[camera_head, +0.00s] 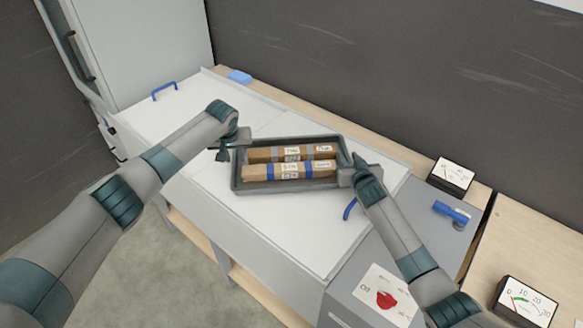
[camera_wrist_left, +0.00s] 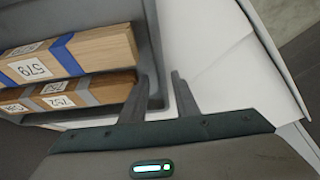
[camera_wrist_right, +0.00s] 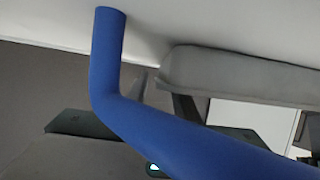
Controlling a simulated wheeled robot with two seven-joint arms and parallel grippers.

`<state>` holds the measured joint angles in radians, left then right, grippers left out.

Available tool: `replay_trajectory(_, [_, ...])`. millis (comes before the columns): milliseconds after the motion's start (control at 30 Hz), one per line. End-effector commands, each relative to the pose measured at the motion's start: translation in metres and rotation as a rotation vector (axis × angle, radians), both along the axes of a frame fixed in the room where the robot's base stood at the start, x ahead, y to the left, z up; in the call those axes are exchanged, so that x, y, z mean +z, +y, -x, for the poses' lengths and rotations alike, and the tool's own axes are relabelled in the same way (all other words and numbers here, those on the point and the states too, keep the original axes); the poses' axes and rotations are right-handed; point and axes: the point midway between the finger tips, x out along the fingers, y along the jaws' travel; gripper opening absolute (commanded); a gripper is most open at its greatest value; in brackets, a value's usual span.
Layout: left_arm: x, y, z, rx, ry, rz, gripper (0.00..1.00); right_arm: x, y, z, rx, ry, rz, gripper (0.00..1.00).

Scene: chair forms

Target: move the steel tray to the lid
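The steel tray (camera_head: 239,178) is a grey, shallow, open box on the white top, holding two wooden blocks with labels and bands. The white lid surface (camera_head: 280,225) extends around it, with blue handles at its left and right ends. My left gripper (camera_head: 232,146) is at the tray's left end. In the left wrist view its fingers (camera_wrist_left: 160,98) are apart, with the tray's wall (camera_wrist_left: 157,50) between them. My right gripper (camera_head: 352,172) is at the tray's right end. In the right wrist view its fingers (camera_wrist_right: 165,95) are apart beside the tray (camera_wrist_right: 235,72), partly hidden by a blue handle.
The right blue handle (camera_head: 350,208) is close to my right gripper. A blue handle (camera_head: 165,90) stands at the far left. A meter (camera_head: 452,174), a blue tool (camera_head: 451,212) and a red knob (camera_head: 386,299) are at the right. A dark wall stands behind.

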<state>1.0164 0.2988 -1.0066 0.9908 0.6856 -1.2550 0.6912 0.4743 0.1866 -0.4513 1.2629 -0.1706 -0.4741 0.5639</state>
Motion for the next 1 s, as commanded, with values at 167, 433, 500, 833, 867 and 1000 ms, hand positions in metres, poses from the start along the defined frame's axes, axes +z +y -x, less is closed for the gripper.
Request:
replay_trajectory(167, [0.019,0.000,0.007,-0.001,-0.003,0.000,0.28,0.000,-0.001,0.000,-0.001,0.001,0.000,0.28])
replay_trajectory(433, [0.061,-0.003,0.025,-0.004,-0.004,0.000,0.28,0.000,-0.001,0.000,-0.001,0.001,0.000,0.28])
replay_trajectory(500, [0.072,-0.004,0.029,-0.003,-0.004,0.002,0.28,0.000,-0.001,0.000,-0.001,0.001,0.000,0.28])
replay_trajectory(833, [0.100,-0.006,0.042,-0.002,-0.002,0.002,0.28,0.000,-0.001,0.000,-0.001,0.001,0.000,0.28])
replay_trajectory(867, [0.101,-0.006,0.042,-0.002,-0.002,0.002,0.28,0.000,-0.001,0.000,-0.001,0.001,0.000,0.28])
replay_trajectory(1000, [0.102,-0.006,0.042,-0.002,-0.001,0.001,0.28,0.000,-0.001,0.000,-0.001,0.001,0.000,0.28])
